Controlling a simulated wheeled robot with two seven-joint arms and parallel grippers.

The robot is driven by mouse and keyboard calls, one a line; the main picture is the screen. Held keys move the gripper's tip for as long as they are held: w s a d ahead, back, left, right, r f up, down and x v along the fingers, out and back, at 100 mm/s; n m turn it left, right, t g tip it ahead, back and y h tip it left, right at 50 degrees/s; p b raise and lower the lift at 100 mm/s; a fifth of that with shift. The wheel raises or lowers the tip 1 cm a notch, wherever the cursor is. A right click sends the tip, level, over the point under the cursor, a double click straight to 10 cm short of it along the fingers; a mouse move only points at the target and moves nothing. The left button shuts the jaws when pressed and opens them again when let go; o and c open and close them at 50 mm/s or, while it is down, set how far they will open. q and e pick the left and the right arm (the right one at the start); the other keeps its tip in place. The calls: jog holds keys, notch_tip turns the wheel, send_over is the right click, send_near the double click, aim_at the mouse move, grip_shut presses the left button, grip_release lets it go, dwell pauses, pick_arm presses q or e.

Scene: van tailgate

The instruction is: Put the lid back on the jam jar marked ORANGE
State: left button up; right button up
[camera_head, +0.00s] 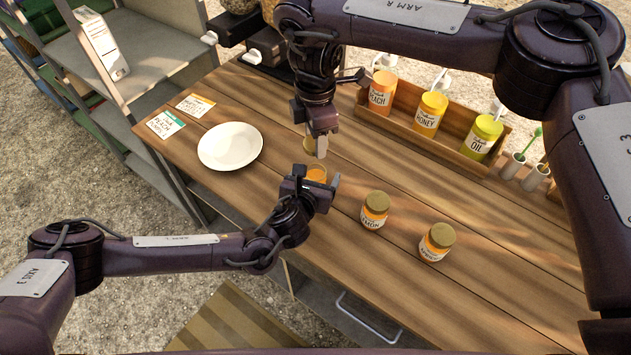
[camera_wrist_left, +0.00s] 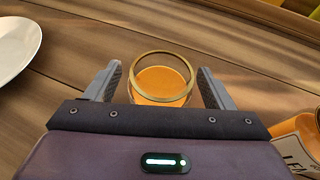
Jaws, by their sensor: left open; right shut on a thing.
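An open jar of orange jam (camera_head: 316,172) stands on the wooden tailgate table. Its label is hidden from both views. My left gripper (camera_head: 309,183) is open with its fingers either side of this jar; the left wrist view shows the jar (camera_wrist_left: 160,84) between the spread fingers (camera_wrist_left: 158,85), with gaps. A gold ring shows around the top of the jam there. My right gripper (camera_head: 320,147) points down just behind the jar, shut on a gold-coloured lid (camera_head: 310,144), which is mostly hidden by its fingers.
Two lidded jars, lemon (camera_head: 374,211) and another (camera_head: 437,242), stand to the right. A white plate (camera_head: 230,146) and two cards (camera_head: 165,124) lie left. A wooden rack (camera_head: 455,142) with peach, honey and oil jars runs behind. The table between plate and jar is clear.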

pick_arm(q)
jog(key=c, duration=1.4)
jog(key=shift+c, duration=0.3)
pick_arm(e)
send_over(315, 162)
jog(key=s, duration=0.2)
jog(key=shift+f, duration=2.5)
jog(key=shift+f, duration=0.9)
jog(key=shift+f, duration=0.55)
pick_arm(q)
grip_shut()
pick_arm(e)
jog(key=o, duration=0.9)
